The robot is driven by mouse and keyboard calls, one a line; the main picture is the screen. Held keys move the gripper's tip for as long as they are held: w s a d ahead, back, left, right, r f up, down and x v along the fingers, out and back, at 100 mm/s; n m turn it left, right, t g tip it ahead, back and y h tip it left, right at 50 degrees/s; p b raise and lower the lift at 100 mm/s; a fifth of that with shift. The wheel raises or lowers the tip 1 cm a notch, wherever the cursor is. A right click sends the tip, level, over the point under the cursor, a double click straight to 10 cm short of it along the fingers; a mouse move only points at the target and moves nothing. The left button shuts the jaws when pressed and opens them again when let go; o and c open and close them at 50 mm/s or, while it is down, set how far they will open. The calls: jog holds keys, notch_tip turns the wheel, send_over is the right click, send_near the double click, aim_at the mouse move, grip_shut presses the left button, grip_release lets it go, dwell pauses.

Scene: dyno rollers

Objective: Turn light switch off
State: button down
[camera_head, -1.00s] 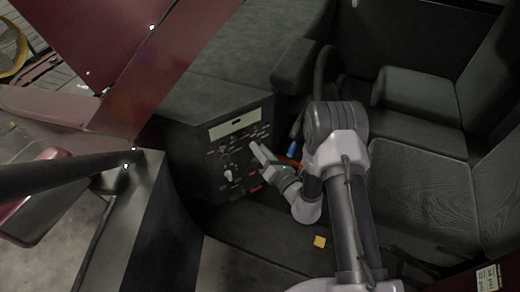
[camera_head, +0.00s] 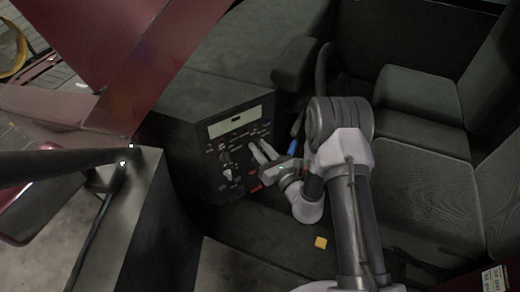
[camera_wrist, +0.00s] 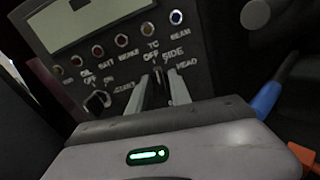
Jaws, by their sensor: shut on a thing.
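The dark control panel (camera_head: 212,160) stands left of my arm in the head view. My gripper (camera_head: 259,147) is at the right part of its face. In the wrist view my gripper (camera_wrist: 159,84) has its two pale fingers around a small dark light switch (camera_wrist: 158,80), beneath the printed words OFF, SIDE and HEAD. The fingers are shut on the switch, with its narrow body showing between them. Its lower part is hidden by the fingers and the gripper body, and its exact setting cannot be told.
A row of small round indicators (camera_wrist: 121,40) sits above the switch, with a pale display (camera_wrist: 95,20) higher up. A black knob (camera_wrist: 97,102) is to the left. A blue-ended lever (camera_head: 293,147) is close to the right of my gripper. Seats (camera_head: 420,100) stand to the right.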

jog(key=shift+n, duration=0.7)
jog(key=c, duration=1.5)
grip_release()
jog(key=p+v, duration=0.1)
jog(key=v, duration=1.6)
jog(key=shift+s+d, duration=0.1)
jog(key=shift+s, duration=0.1)
